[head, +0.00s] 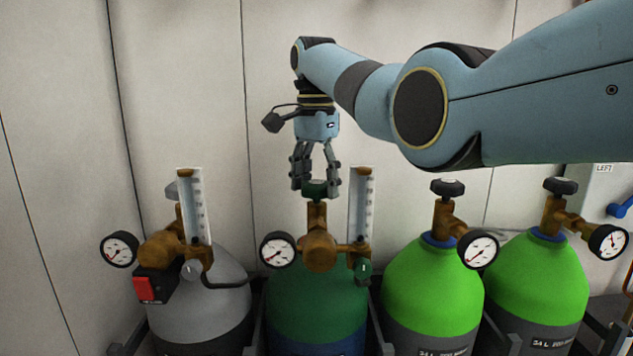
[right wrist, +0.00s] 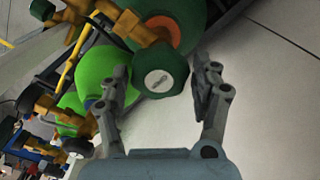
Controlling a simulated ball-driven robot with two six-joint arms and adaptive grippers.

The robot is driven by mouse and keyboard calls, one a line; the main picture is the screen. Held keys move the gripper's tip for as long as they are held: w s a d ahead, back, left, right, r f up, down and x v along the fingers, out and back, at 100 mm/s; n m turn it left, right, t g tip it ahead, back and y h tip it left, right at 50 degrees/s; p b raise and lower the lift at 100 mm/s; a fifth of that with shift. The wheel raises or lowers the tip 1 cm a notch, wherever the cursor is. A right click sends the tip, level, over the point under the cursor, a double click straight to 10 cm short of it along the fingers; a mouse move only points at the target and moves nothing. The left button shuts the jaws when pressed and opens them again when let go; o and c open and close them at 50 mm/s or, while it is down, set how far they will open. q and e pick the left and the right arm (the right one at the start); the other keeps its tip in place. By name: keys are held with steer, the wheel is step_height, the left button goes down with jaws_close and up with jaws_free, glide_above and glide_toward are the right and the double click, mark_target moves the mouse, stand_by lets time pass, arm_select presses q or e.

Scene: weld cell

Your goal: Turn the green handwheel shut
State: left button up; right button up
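The dark green handwheel (head: 314,188) sits on top of the brass valve of the dark green cylinder (head: 290,300), second from the left in the head view. My right gripper (head: 315,191) points straight down over it, with a finger on each side of the wheel. In the right wrist view the handwheel (right wrist: 160,78), with a pale round cap, lies between the two fingertips (right wrist: 160,82). The fingers are spread, with a narrow gap at the wheel's right; on its left I cannot tell whether there is contact. My left gripper is not in view.
A clear flowmeter tube (head: 362,205) stands just right of the handwheel, and a pressure gauge (head: 277,250) is lower left. A grey cylinder (head: 215,290) stands left; two bright green cylinders (head: 425,280) with black handwheels (head: 447,188) stand right. A pale wall is behind.

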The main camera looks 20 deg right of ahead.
mark_target(316, 182)
steer(key=shift+o, duration=1.1)
steer(key=shift+r, duration=0.15)
step_height(316, 182, up, 12)
steer(key=shift+f, duration=0.2)
